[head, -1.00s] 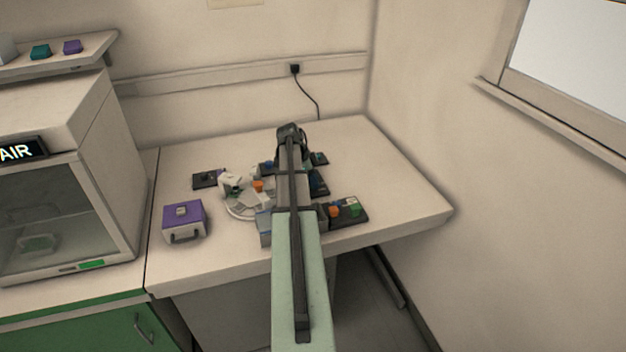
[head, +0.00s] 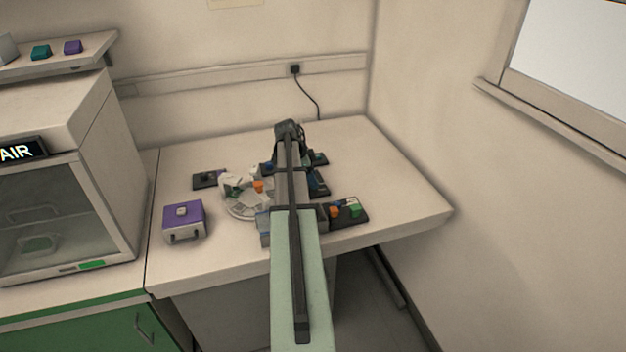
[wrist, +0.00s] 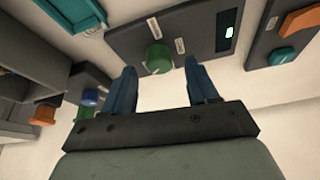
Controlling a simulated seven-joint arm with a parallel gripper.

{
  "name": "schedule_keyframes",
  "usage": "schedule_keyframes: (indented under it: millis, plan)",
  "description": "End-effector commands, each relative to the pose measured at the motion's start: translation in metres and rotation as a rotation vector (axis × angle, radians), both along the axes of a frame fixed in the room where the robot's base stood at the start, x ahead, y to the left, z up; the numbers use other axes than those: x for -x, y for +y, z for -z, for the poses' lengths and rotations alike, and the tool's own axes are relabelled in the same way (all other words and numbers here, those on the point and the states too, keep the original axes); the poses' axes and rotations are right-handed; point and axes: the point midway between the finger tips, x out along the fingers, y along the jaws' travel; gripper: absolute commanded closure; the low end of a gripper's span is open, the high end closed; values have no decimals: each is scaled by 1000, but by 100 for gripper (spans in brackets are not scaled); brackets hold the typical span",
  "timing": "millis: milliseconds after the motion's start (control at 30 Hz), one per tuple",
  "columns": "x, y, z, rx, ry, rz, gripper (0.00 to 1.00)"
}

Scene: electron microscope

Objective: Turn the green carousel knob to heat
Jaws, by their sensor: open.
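A round green knob (wrist: 158,58) stands on a dark panel (wrist: 205,25) in the wrist view. Small pale labels sit around the knob, too small to read. My gripper (wrist: 161,78) is open, with its two blue fingers apart and nothing between the pads. The knob shows just beyond the fingertips, roughly in line with the gap between them. I cannot tell how far off it is in depth. In the head view my own arm covers the gripper and most of the panels near it.
The wrist view also shows an orange control (wrist: 300,20) at right, and a blue knob (wrist: 88,97) and an orange one (wrist: 42,115) at left. In the head view, a purple box (head: 184,220) stands left of the arm. The bench's right side (head: 395,195) is clear.

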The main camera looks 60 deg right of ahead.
Motion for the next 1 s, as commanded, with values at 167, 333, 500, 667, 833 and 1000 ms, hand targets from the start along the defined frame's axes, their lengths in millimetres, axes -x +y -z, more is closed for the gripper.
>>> schedule_keyframes:
  millis: [167,333,500,667,833,1000]
  plan:
    - [-10,7,-29,1,-1,-1,42]
    - [-20,14,-59,1,-1,-1,42]
    - [-28,20,-85,2,-1,0,42]
    - [-34,25,-101,0,0,0,42]
    - [-37,27,-111,0,0,0,42]
    - [-38,28,-113,-1,1,0,42]
